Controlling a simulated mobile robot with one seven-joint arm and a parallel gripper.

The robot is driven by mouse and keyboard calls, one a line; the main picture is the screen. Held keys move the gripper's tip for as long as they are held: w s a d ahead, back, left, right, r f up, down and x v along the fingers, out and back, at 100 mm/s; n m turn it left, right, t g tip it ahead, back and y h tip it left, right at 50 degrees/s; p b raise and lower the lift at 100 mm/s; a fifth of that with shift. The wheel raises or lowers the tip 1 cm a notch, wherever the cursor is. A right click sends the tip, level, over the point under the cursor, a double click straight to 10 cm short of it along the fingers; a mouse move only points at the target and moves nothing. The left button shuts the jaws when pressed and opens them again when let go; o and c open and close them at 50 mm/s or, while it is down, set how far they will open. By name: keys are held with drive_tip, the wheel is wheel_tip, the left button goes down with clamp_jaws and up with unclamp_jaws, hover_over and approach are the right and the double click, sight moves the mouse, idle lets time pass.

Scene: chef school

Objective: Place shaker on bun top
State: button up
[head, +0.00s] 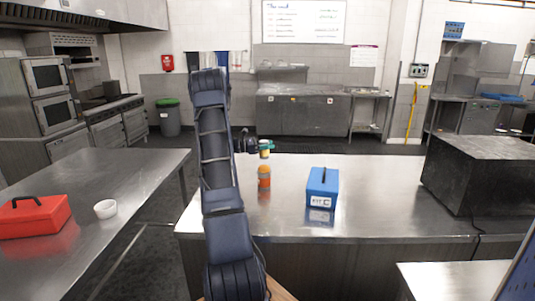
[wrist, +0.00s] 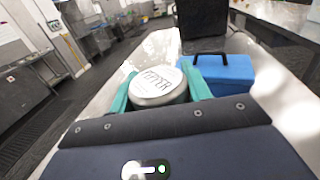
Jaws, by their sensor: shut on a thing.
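My gripper (head: 260,147) has its teal fingers shut on a shaker (head: 265,154), held above the far left part of the metal counter. In the wrist view the shaker's round, pale lid (wrist: 157,82) reads PEPPER and sits between both teal fingers. The shaker looks roughly upright. An orange container-like item (head: 264,178) with a darker band stands on the counter below and nearer than the held shaker. I cannot make out a bun top in either view; my arm hides part of the counter's left end.
A blue box (head: 323,184) with a handle stands right of the orange item. A large black box (head: 484,172) fills the counter's right end. The left table (head: 130,170) holds a red box (head: 33,216) and a white bowl (head: 105,209). Counter between orange item and blue box is clear.

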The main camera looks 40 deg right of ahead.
sight(268, 152)
drive_tip(key=shift+f, duration=1.95)
drive_tip(key=shift+f, duration=0.1)
drive_tip(key=o, duration=1.1)
